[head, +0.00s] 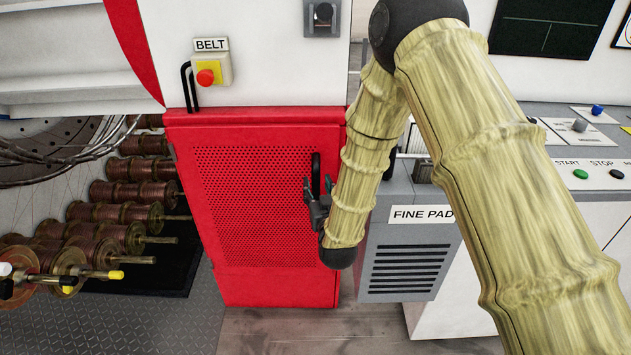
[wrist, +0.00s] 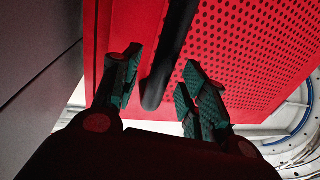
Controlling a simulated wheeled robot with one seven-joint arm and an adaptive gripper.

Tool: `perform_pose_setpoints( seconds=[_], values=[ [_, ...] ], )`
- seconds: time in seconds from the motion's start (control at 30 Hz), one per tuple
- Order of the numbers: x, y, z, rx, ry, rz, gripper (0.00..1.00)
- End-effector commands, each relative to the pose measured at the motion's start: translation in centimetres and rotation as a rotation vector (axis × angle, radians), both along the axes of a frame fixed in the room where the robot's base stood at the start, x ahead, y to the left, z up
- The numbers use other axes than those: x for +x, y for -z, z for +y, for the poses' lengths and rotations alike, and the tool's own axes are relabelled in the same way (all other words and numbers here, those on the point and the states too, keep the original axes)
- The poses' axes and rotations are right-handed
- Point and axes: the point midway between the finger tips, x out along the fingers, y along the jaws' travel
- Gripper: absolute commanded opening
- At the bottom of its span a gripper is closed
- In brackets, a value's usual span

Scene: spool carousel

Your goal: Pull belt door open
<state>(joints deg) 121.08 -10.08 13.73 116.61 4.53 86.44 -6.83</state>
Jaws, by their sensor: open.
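The belt door is a red panel (head: 255,215) with perforated fields, below the BELT label (head: 211,44). It looks closed or nearly so. Its black vertical bar handle (head: 316,172) sits near its right edge. My gripper (head: 313,200) is at the lower part of the handle, coming from the right. In the wrist view the red door (wrist: 245,50) fills the background. The handle (wrist: 165,65) runs down between my open fingers (wrist: 157,88), with its lower end showing. The fingers stand apart on either side of it, with a visible gap; contact cannot be told.
A grey FINE PAD cabinet (head: 410,250) stands right of the door, close to my arm. Copper spools (head: 130,215) on rods fill the space at left. A red emergency button (head: 205,77) is above the door. Floor in front (head: 300,330) is clear.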

Motion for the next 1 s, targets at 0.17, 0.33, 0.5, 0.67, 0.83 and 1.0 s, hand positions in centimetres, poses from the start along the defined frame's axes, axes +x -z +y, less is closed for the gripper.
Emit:
perform_pose_setpoints(
  seconds=[0.17,0.33,0.5,0.67,0.83,1.0],
  values=[
    [1.8,0.0,0.5,0.000,-0.002,0.001,0.43],
    [2.5,0.1,0.7,0.000,-0.003,0.001,0.43],
    [2.5,0.1,0.7,0.000,-0.003,0.001,0.43],
    [2.5,0.1,0.7,0.000,-0.003,0.001,0.32],
    [2.5,0.1,0.7,0.000,-0.003,0.001,0.01],
    [2.5,0.1,0.7,0.000,-0.002,0.001,0.00]
  ],
)
